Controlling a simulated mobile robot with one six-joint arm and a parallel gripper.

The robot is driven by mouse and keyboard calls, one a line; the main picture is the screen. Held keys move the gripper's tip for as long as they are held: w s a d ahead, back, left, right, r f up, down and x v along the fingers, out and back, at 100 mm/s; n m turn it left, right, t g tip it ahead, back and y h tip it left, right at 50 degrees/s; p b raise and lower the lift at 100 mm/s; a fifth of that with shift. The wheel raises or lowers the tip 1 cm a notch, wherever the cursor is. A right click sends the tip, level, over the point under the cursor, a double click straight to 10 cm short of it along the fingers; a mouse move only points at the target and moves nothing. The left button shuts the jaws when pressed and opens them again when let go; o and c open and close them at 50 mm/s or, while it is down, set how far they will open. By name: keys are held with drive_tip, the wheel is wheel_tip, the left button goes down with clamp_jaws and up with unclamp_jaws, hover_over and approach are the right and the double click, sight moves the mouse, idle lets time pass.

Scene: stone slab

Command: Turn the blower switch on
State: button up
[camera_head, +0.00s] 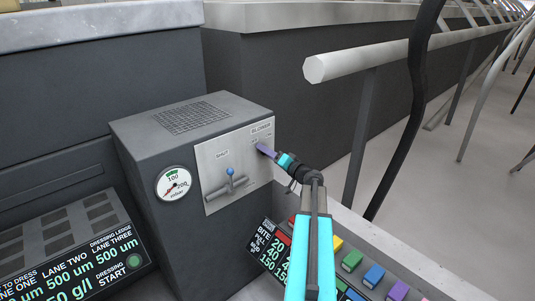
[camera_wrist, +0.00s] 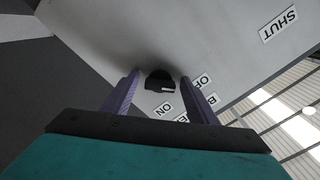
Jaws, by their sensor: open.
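The blower switch is a small black knob (camera_wrist: 159,78) on a pale panel (camera_head: 215,160) on the front of a dark grey box. The wrist view shows an ON label (camera_wrist: 165,109) and a partly hidden OFF label (camera_wrist: 204,82) beside it. A small light mark shows on the knob; I cannot tell which label it points to. My gripper (camera_head: 264,150) is at the panel's right side, below the BLOWER label (camera_head: 262,128). Its purple fingers are open, one on each side of the knob, with gaps visible. In the head view my gripper hides the knob.
A blue-tipped lever (camera_head: 230,172) under a SHUT label and a round pressure gauge (camera_head: 174,184) are left of my gripper. Colored buttons (camera_head: 352,261) and a display lie below. A pale rail (camera_head: 355,60) and a black hose (camera_head: 408,110) are at the right.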

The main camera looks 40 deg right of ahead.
drive_tip(key=c, duration=1.1)
drive_tip(key=shift+o, duration=0.2)
